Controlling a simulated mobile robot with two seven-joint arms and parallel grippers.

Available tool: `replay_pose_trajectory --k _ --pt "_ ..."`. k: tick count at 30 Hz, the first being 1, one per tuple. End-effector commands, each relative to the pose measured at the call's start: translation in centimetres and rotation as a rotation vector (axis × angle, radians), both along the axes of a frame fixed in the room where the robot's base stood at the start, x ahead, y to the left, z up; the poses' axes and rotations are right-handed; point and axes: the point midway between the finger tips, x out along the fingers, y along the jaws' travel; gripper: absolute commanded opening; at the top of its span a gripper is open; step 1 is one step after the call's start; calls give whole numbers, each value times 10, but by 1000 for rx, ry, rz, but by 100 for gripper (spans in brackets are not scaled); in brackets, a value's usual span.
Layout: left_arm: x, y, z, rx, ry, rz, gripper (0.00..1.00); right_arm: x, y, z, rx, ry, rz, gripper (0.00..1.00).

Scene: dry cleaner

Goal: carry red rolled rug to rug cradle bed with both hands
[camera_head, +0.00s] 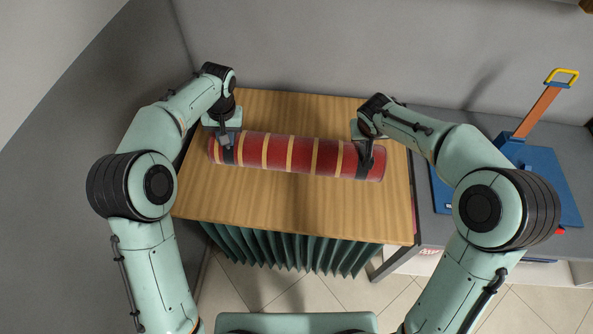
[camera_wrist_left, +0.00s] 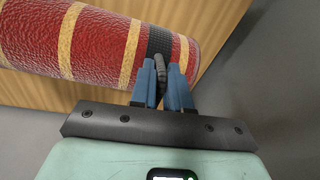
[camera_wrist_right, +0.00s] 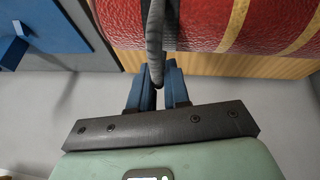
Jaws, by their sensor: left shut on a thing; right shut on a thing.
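The red rolled rug (camera_head: 300,155) with tan stripes lies across the wooden table top in the head view, its long side running left to right. A dark strap with a loop sits near each end of it. My left gripper (camera_head: 226,141) is shut on the strap loop at the rug's left end; the left wrist view shows the blue fingers (camera_wrist_left: 166,85) closed on the loop beside the rug (camera_wrist_left: 100,45). My right gripper (camera_head: 366,142) is shut on the loop at the right end, and the right wrist view shows its fingers (camera_wrist_right: 157,88) there. I cannot tell whether the rug touches the table. I cannot identify a rug cradle bed.
The wooden table (camera_head: 290,212) has a green pleated skirt (camera_head: 290,249) along its front. At right a grey bench (camera_head: 432,236) carries a blue flat device (camera_head: 545,170) with an orange upright lever (camera_head: 537,112). A grey wall stands close behind. Tiled floor is in front.

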Motion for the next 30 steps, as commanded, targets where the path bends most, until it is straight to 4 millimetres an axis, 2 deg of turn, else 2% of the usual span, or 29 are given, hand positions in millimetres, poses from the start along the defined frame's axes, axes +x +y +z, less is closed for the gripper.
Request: replay_pose_trajectory --k 7,21,30 --pt "0 -1 -1 -1 -4 -1 0 0 0 -3 -2 -1 0 0" --pt "-9 -1 -38 -1 -5 0 0 -9 -1 -40 -4 -1 -2 0" --pt "-5 -1 -46 -2 -6 1 0 -6 0 -48 -1 -2 -1 0"
